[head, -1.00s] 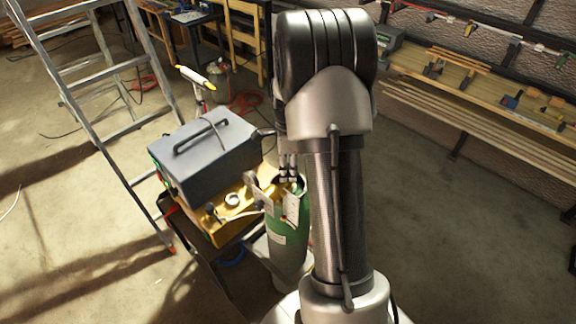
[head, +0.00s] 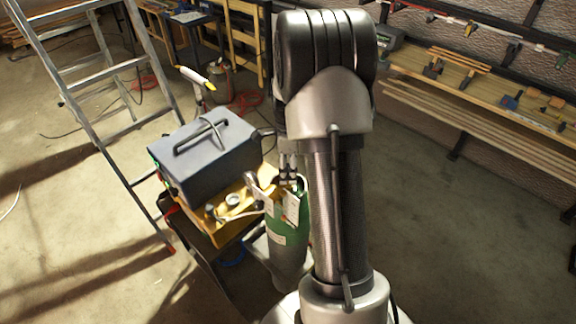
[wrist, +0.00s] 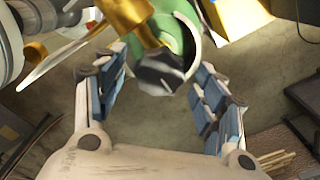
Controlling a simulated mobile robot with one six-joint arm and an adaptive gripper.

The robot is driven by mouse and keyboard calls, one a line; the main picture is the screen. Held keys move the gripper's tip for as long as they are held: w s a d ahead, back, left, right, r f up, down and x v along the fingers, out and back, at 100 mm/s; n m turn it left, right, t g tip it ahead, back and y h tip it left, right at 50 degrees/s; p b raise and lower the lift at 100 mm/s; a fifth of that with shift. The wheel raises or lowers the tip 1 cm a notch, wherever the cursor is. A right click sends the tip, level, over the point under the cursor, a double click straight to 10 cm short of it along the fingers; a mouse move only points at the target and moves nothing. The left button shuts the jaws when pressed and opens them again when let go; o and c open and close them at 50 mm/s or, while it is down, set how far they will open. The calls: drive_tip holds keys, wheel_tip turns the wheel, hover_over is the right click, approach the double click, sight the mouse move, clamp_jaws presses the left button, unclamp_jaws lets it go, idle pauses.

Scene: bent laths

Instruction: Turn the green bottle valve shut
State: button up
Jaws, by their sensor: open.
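The green bottle (head: 287,236) stands upright beside the cart, partly hidden behind my arm in the head view. In the wrist view its green top (wrist: 178,32) shows behind a brass valve body (wrist: 125,12). A dark faceted valve knob (wrist: 160,73) faces my wrist camera. My gripper (wrist: 161,62) is open, with one blue-padded finger on each side of the knob. Gaps show between the fingers and the knob, so I see no contact. In the head view my gripper (head: 288,170) is at the bottle's top, its fingertips hard to make out.
A grey machine (head: 205,155) with a handle sits on a yellow unit (head: 233,205) on the cart, close left of the bottle. A stepladder (head: 95,95) stands farther left. A workbench (head: 490,90) runs along the right wall. The floor between my arm and the bench is clear.

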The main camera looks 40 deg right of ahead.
sight(288, 169)
wheel_tip(288, 169, up, 12)
idle(0.6)
drive_tip(key=s+a+r+n+t+b, duration=0.15)
drive_tip(key=s+a+n+b, duration=0.25)
drive_tip(key=a+n, duration=0.4)
drive_tip(key=s+a+r+n+t+b, duration=0.15)
drive_tip(key=s+a+n+b, duration=0.3)
drive_tip(key=a, duration=0.55)
drive_tip(key=s+a+f+n+t+b, duration=0.1)
drive_tip(key=s+a+f+n+b, duration=0.3)
drive_tip(key=s+a+f+n, duration=0.3)
drive_tip(key=s+a+n, duration=0.2)
drive_tip(key=s+n, duration=0.2)
drive_tip(key=n, duration=0.2)
drive_tip(key=shift+s+n+t, duration=0.3)
drive_tip(key=shift+s+n, duration=0.05)
drive_tip(key=shift+s, duration=0.05)
